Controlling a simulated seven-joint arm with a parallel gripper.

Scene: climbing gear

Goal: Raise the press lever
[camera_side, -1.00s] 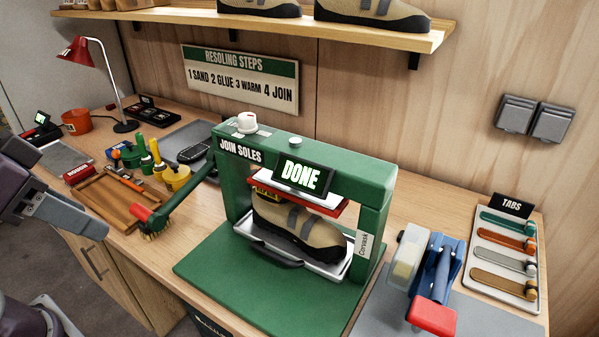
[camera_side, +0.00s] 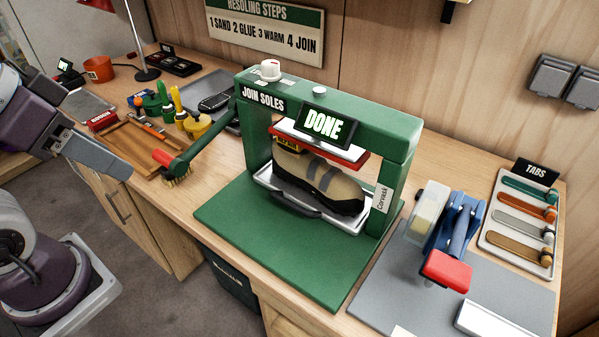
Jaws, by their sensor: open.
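The green press (camera_side: 408,150) stands on a green base, its display reading DONE. Its lever (camera_side: 208,136) is a green arm on the left side, slanting down to the left and ending in a red grip (camera_side: 164,158). A beige shoe (camera_side: 315,182) sits on a tray inside, with the red and white press plate (camera_side: 320,145) just above or on it; I cannot tell if they touch. My gripper (camera_side: 122,170) is at the left, left of the red grip and apart from it, open with nothing seen in it.
A wooden tray (camera_side: 125,160), glue pots (camera_side: 197,126) and a red box (camera_side: 101,121) crowd the bench at left. A blue device with a red handle (camera_side: 446,271) stands at right. Open space lies before the bench.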

